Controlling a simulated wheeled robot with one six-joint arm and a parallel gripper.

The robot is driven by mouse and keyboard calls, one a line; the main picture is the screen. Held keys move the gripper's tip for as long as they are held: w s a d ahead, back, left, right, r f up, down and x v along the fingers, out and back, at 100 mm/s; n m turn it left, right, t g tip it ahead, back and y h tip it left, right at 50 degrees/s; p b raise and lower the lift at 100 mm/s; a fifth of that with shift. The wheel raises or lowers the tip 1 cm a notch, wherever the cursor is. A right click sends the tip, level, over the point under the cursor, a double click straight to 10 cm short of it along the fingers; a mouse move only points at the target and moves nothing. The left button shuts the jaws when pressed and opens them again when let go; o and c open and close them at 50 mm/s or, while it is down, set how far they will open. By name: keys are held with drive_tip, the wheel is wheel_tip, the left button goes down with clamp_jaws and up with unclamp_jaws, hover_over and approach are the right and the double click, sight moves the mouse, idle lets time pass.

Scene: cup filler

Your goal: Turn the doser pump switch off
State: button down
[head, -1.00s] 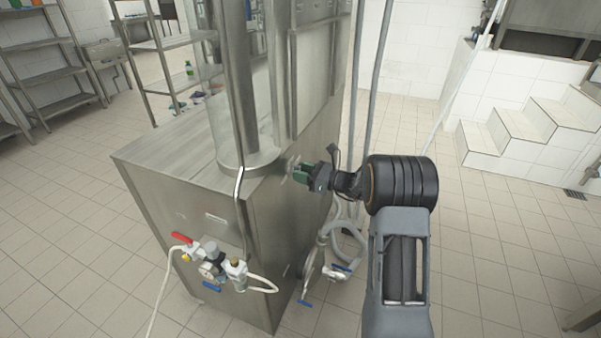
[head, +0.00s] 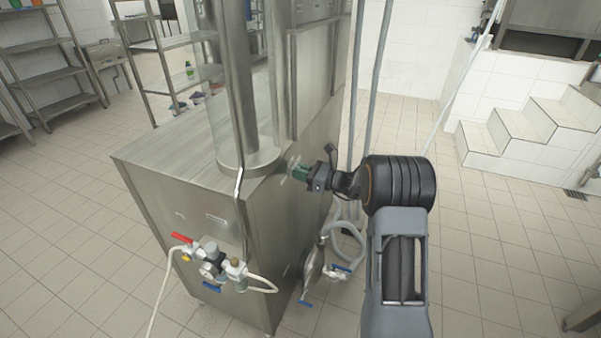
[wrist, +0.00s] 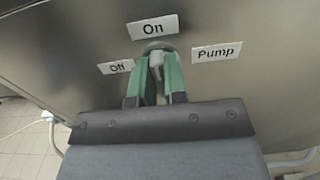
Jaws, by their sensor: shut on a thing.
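The doser pump switch (wrist: 156,62) is a small grey knob on the steel side panel of the machine, seen in the wrist view. Labels stand around it: "On" (wrist: 153,28) above, "Off" (wrist: 116,67) to the left and "Pump" (wrist: 217,52) to the right. The knob's lever points roughly up towards "On", with a slight tilt I cannot measure. My gripper (wrist: 155,85) has green fingers, one on each side of the knob, shut on it. In the head view my gripper (head: 293,171) reaches the panel from the right, and the switch is mostly hidden.
The steel machine (head: 165,165) stands mid-floor. Its front carries a valve group with a red handle (head: 181,237) and a white hose. Grey hoses (head: 347,240) hang behind its right side. White steps (head: 540,122) stand at the right; tiled floor there is open.

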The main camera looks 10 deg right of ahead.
drive_tip(key=shift+f, duration=0.1)
drive_tip(key=n+b, duration=0.1)
drive_tip(key=b, duration=0.1)
drive_tip(key=n+b, duration=0.2)
drive_tip(key=b, duration=0.1)
drive_tip(key=shift+f+n, duration=0.25)
drive_tip(key=shift+n, duration=0.05)
drive_tip(key=n+b, duration=0.3)
drive_tip(key=b, duration=0.1)
drive_tip(key=n+b, duration=0.3)
drive_tip(key=b, duration=0.1)
drive_tip(key=shift+s+a+f, duration=0.1)
drive_tip(key=shift+s+f, duration=0.05)
drive_tip(key=n+b, duration=0.8)
drive_tip(key=b, duration=0.3)
drive_tip(key=shift+r+n, duration=0.2)
drive_tip(key=shift+n, duration=0.1)
drive_tip(key=c, duration=1.2)
unclamp_jaws()
drive_tip(key=shift+o, duration=0.2)
drive_tip(key=shift+s, duration=0.1)
